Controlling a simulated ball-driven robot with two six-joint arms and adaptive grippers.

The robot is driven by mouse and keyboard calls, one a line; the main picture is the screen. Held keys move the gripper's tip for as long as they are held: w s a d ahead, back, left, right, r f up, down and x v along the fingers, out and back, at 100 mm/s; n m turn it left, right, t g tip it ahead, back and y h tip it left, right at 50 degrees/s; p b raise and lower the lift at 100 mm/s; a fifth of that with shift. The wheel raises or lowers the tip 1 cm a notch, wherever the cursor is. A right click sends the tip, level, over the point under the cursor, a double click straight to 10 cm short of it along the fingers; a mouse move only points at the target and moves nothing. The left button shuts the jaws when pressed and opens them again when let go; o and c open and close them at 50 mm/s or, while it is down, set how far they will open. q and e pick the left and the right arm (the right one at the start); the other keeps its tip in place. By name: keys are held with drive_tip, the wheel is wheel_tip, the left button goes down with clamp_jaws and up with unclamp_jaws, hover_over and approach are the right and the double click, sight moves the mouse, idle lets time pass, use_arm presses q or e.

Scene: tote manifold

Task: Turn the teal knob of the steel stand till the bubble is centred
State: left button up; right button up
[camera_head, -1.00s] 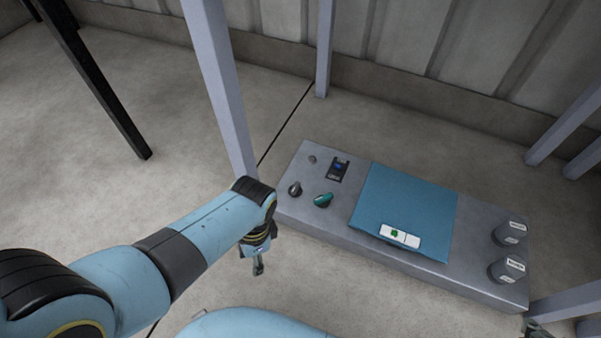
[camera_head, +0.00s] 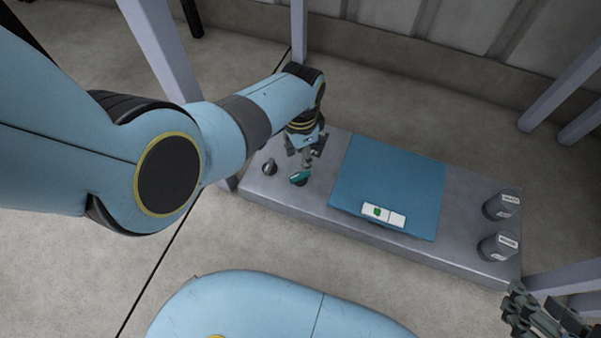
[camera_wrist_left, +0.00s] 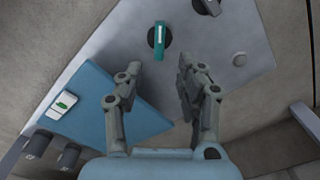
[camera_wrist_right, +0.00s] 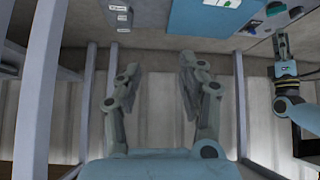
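The steel stand (camera_head: 462,218) is a low grey block on the floor. Its teal knob (camera_head: 300,178) is near the left end, with a pale line on top; it also shows in the left wrist view (camera_wrist_left: 157,40). My left gripper (camera_head: 305,157) is just above the knob in the head view. In the left wrist view it is open and empty (camera_wrist_left: 158,78), with the knob beyond the fingertips. A white level strip (camera_head: 384,215) on the blue plate (camera_head: 385,170) shows a green patch left of a thin dark line. My right gripper (camera_wrist_right: 158,70) is open and empty off the stand's right end.
A dark knob (camera_head: 268,167) stands close left of the teal knob. Two grey labelled cylinders (camera_head: 501,205) (camera_head: 497,246) stand at the stand's right end. Pale posts (camera_head: 160,50) (camera_head: 560,80) rise around the stand. The floor in front is bare.

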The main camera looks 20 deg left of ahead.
sight(300, 174)
use_arm(q)
wheel_tip(300, 174, down, 2)
drive_tip(key=shift+s+f+b, duration=0.1)
drive_tip(key=shift+s+b, duration=0.05)
drive_tip(key=shift+b, duration=0.35)
drive_tip(key=shift+f+b, duration=0.55)
drive_tip(key=shift+f, duration=0.15)
wheel_tip(300, 174, down, 3)
drive_tip(key=shift+r+b, duration=0.1)
drive_tip(key=shift+b, duration=0.95)
wheel_tip(300, 174, down, 2)
drive_tip(key=shift+f+b, duration=0.1)
drive_tip(key=shift+b, duration=0.7)
use_arm(e)
drive_tip(key=w+a+r+n+t+y, duration=0.1)
drive_tip(key=w+r+t, duration=0.3)
drive_tip(key=r+t, duration=0.3)
drive_tip(key=w+a+r+n+t+y, duration=0.1)
drive_tip(key=w+r+t, duration=0.4)
drive_tip(key=r, duration=0.6)
drive_tip(key=shift+w+a+r+t+y, duration=0.2)
drive_tip(key=shift+w+a+t+y, duration=0.15)
drive_tip(key=shift+t+y, duration=0.4)
use_arm(q)
clamp_jaws()
use_arm(e)
drive_tip(key=shift+h, duration=0.35)
